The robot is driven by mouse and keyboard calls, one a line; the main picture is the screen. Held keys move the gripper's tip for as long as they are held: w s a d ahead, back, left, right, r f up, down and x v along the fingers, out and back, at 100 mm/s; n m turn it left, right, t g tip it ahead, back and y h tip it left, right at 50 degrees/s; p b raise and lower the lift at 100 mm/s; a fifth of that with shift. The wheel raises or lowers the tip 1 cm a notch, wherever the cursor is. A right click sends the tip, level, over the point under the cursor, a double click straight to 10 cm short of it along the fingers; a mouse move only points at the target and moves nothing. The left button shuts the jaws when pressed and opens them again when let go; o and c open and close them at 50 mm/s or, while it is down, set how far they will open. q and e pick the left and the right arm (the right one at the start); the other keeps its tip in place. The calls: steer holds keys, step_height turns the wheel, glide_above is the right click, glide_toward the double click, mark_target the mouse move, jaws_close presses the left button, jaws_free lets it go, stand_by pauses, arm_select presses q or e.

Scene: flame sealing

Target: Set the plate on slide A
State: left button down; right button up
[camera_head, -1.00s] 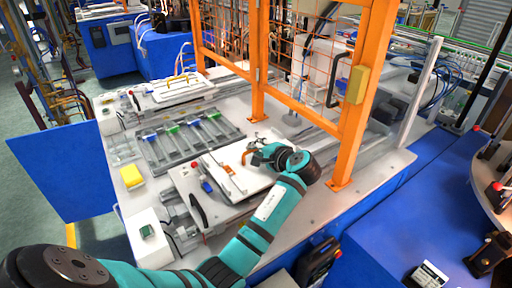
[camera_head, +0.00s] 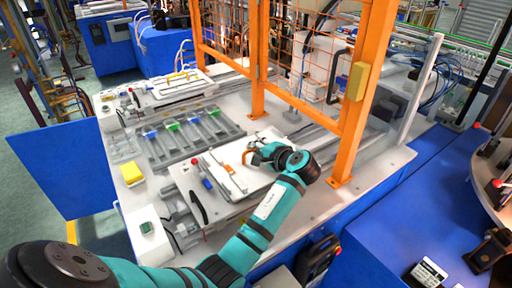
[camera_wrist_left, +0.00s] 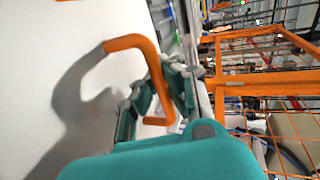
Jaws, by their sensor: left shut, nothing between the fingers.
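A white plate (camera_head: 260,168) with an orange handle lies flat on the near station of the white bench. The orange handle (camera_wrist_left: 150,65) arches up from the white plate surface (camera_wrist_left: 50,40) in the left wrist view. My left gripper (camera_head: 254,153) is low over the plate, right at the handle. In the wrist view its fingers (camera_wrist_left: 150,105) overlap the handle's lower end; they are shut with nothing between them. Whether they touch the handle is hard to tell. No slide label is readable. My right gripper is not in view.
An orange-framed mesh fence (camera_head: 300,70) stands close behind and right of my left arm. A grey tray (camera_head: 190,138) with blue and green parts lies behind the plate. Another white plate with a yellow handle (camera_head: 180,76) lies farther back. A yellow block (camera_head: 132,174) sits at left.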

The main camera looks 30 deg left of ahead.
arm_select(q)
steer(key=c, duration=1.4)
jaws_free()
steer(key=shift+c, duration=0.2)
steer(key=shift+o, duration=0.2)
steer(key=shift+f, duration=0.1)
steer(key=shift+d, duration=0.15)
steer(key=v, duration=1.2)
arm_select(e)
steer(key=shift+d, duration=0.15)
